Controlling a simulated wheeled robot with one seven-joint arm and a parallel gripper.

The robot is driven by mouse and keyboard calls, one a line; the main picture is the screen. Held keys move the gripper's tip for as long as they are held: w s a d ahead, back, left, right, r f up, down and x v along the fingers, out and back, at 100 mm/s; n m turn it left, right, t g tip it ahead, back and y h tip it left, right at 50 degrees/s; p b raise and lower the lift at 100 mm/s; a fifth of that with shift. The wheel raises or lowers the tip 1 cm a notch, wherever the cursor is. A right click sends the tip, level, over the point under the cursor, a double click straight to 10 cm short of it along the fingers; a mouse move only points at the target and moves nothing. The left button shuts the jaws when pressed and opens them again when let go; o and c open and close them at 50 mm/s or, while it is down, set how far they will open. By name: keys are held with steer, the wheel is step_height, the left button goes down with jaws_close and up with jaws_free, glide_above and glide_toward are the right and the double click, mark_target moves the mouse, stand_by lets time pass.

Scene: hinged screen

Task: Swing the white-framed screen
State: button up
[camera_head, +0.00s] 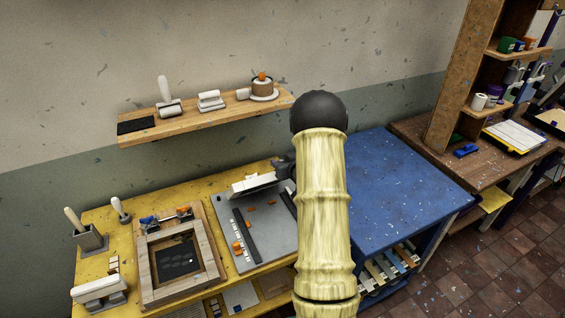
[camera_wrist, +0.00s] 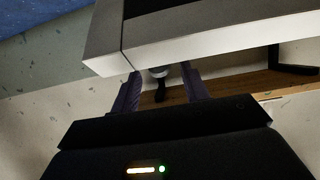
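The white-framed screen (camera_wrist: 205,42) fills the upper part of the wrist view, close to the camera, with one corner of its pale frame at the left. In the head view, a white bar (camera_head: 252,185) above the grey board seems to be part of it, raised and seen nearly edge-on; my arm hides much of that area. My gripper (camera_wrist: 160,82) has its two dark fingers apart, with background visible between them. The frame's edge covers the fingertips, so contact cannot be told. In the head view, only a dark part of my gripper shows beside the arm.
The grey board (camera_head: 277,238) lies on the yellow table (camera_head: 128,258), with orange pieces and a dark strip. A wooden frame (camera_head: 152,275) stands to its left. A wall shelf (camera_head: 190,131) with tools is behind. A blue table (camera_head: 400,190) is to the right.

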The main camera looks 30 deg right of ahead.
steer(key=shift+f, duration=0.1)
steer(key=shift+s+a+b, duration=0.1)
steer(key=shift+s+b, duration=0.25)
steer(key=shift+s, duration=0.2)
steer(key=b+v, duration=0.4)
steer(key=v, duration=1.2)
steer(key=shift+r+b, duration=0.3)
steer(key=shift+b, duration=0.1)
steer(key=s+a+f+g, duration=0.1)
steer(key=a+f+g, duration=0.3)
steer(key=a, duration=0.9)
steer(key=s+a+f+n+g+y, duration=0.1)
steer(key=s+a+g, duration=0.5)
steer(key=s+a, duration=0.5)
steer(key=shift+a+g+y, duration=0.3)
steer(key=shift+a+g, duration=0.1)
steer(key=shift+a, duration=0.7)
